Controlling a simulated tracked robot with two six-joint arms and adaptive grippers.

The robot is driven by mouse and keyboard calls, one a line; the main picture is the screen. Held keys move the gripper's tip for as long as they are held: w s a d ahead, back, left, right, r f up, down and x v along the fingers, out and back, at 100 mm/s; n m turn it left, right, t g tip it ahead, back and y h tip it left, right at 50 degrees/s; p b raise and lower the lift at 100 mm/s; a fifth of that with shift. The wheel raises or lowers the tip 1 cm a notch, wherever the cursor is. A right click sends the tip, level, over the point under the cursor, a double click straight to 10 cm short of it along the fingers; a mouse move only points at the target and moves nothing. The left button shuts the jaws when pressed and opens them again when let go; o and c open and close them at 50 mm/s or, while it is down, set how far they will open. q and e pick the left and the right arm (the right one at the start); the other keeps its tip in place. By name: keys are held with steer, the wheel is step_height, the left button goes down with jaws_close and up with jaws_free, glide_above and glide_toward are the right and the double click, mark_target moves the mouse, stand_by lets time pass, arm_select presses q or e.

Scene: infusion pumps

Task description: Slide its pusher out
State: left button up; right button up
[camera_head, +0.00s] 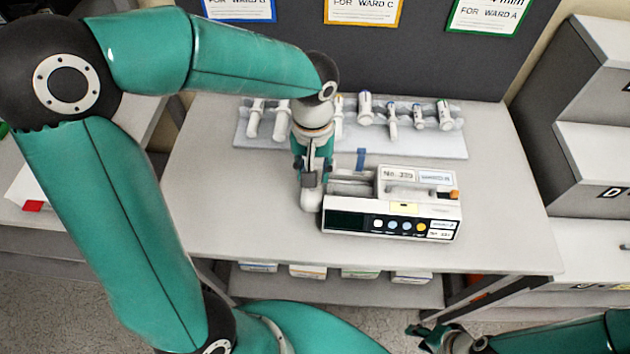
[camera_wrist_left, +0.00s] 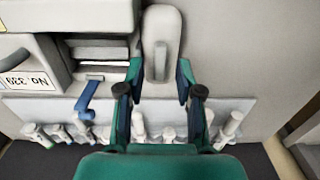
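A white infusion pump (camera_head: 350,233) stands on the table, its dark display and coloured buttons facing the front edge. It also shows at the upper left of the left wrist view (camera_wrist_left: 75,15). A pale rounded pusher (camera_wrist_left: 161,25) extends from the pump's left end; its lower end shows in the head view (camera_head: 311,198). My left gripper (camera_wrist_left: 160,72) is over it from above, its fingers apart on either side of the pusher. Whether a finger touches it is unclear. My right gripper (camera_head: 428,337) is low near the bottom edge, away from the pump; its opening is hard to make out.
A pale tray (camera_head: 447,148) with several syringes lies behind the pump. A blue clip-like piece (camera_head: 361,158) stands up at the pump's back. The table (camera_head: 510,225) is clear to the right. A dark panel with ward signs is behind; shelving stands at right.

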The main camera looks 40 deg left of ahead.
arm_select(q)
steer(key=shift+f, duration=0.15)
steer(key=shift+f+b, duration=0.35)
steer(key=shift+b, duration=0.2)
stand_by(0.5)
steer(key=c, duration=0.6)
